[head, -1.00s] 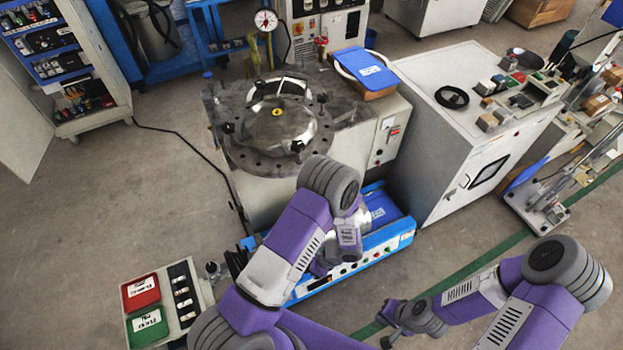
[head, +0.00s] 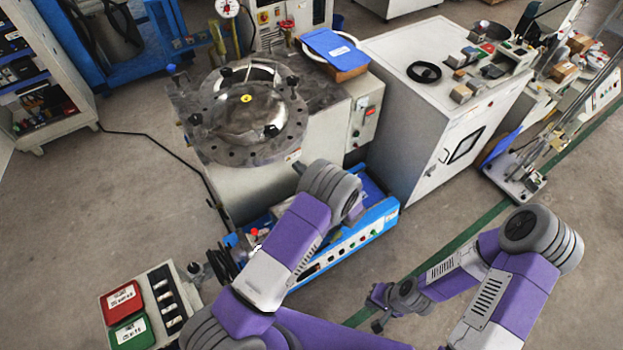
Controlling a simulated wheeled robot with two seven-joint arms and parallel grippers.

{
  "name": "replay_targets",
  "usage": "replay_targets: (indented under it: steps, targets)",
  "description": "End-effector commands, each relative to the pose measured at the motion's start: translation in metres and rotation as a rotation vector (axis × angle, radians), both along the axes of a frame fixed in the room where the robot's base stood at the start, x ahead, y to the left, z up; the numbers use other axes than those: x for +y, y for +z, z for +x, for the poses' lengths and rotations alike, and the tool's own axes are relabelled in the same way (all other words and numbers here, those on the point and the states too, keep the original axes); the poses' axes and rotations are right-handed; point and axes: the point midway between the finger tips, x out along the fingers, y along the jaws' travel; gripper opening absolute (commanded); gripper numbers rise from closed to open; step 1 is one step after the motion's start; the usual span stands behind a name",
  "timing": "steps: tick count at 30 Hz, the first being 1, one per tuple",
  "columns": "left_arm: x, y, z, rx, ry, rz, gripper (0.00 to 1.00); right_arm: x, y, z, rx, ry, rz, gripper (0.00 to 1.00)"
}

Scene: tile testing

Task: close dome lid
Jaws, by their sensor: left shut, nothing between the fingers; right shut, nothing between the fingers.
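The dome lid (head: 240,122) is a shiny metal dome with a yellow mark on top. It sits within a dark round flange (head: 214,150) with bolt holes and black knobs, on top of a grey machine. From this angle I cannot tell whether it is fully seated. My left arm bends in front of the machine's lower right; its gripper is hidden behind the arm. My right gripper (head: 379,308) is small at the lower middle, shut and empty, well away from the dome.
A blue bench unit (head: 345,243) with buttons stands in front of the dome machine. A switch box (head: 155,310) with red and green panels is at lower left. A white cabinet (head: 420,125) stands to the right. A blue folder (head: 328,43) lies behind.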

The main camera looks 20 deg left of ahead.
Motion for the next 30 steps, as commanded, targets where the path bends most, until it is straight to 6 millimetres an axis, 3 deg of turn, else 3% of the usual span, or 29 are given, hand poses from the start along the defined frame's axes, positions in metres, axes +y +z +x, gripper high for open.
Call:
replay_targets:
  steps: [3,9,25,30]
  targets:
    - [0.022,-0.001,0.012,0.000,0.004,-0.001,0.00,0.000,-0.005,0.000,0.000,0.000,0.000,0.00]
    - [0.043,0.000,0.024,-0.001,0.002,-0.002,0.00,0.000,-0.009,0.000,0.000,0.000,0.000,0.00]
    - [0.050,0.000,0.028,0.000,0.001,-0.001,0.00,0.000,-0.009,0.000,0.000,0.000,0.000,0.00]
    - [0.063,0.000,0.028,-0.001,0.003,0.000,0.00,0.000,-0.010,0.000,0.000,0.000,0.000,0.00]
